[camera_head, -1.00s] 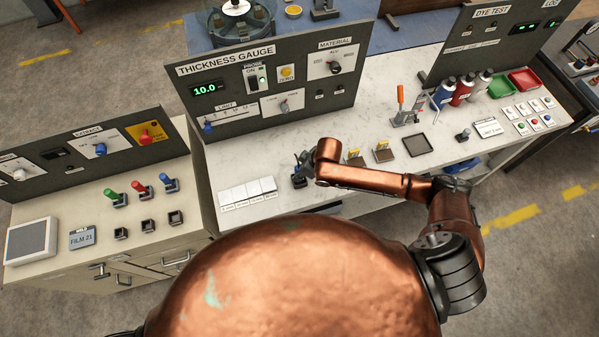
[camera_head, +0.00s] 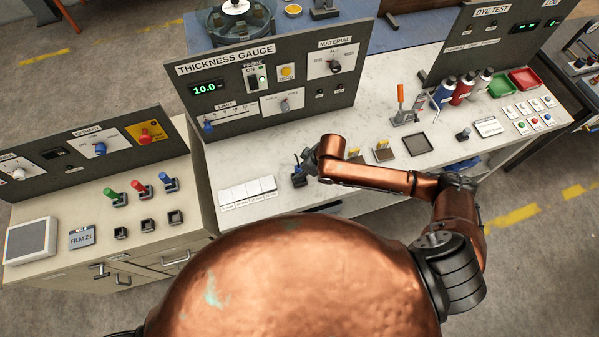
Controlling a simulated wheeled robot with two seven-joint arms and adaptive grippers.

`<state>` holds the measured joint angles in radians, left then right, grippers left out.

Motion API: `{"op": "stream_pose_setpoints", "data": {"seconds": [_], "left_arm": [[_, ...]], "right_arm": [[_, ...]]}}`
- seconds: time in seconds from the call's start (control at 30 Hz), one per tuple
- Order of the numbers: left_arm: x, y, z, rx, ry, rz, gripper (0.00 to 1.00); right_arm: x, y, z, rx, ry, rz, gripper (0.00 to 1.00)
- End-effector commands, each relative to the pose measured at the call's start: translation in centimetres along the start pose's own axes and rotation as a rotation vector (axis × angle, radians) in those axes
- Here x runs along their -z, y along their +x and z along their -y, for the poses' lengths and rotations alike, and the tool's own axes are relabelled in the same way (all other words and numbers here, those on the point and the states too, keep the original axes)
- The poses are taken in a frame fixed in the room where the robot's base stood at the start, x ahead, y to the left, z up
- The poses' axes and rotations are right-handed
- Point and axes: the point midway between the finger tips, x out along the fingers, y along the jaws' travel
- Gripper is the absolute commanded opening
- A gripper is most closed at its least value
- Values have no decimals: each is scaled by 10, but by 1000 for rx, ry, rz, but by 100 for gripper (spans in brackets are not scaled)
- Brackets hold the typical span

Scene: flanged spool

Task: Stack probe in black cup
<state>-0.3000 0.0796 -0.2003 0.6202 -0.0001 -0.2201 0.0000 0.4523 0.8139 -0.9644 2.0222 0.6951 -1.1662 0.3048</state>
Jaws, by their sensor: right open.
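My right gripper (camera_head: 309,160) is small and dark at the end of the copper right arm, over the front of the white marble bench. It is open. Directly below and left of it is a small black cup (camera_head: 298,182) on the bench. A slim dark, bluish upright piece (camera_head: 297,164), apparently the probe, stands at the cup, just left of the gripper. It looks to be in the cup, but its lower end is too small to tell. The fingers appear beside the probe; contact is unclear. My left gripper is not in view.
The thickness gauge panel (camera_head: 270,85) rises behind the cup. White sample plates (camera_head: 247,192) lie left of it. The left bench holds green, red and blue-handled pieces (camera_head: 142,190).

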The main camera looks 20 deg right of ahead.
Motion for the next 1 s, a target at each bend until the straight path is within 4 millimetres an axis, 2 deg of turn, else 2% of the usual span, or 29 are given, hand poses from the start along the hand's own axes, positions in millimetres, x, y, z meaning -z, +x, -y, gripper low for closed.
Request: {"op": "stream_pose_setpoints", "data": {"seconds": [0.2,0.43,0.6,1.0], "left_arm": [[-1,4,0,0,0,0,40],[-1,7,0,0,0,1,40],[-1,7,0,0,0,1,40],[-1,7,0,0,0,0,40]], "right_arm": [[0,-49,-1,-2,-2,-1,41],[0,-86,0,-1,0,-2,41],[0,-97,0,0,1,0,41],[0,-98,0,1,1,0,41]]}}
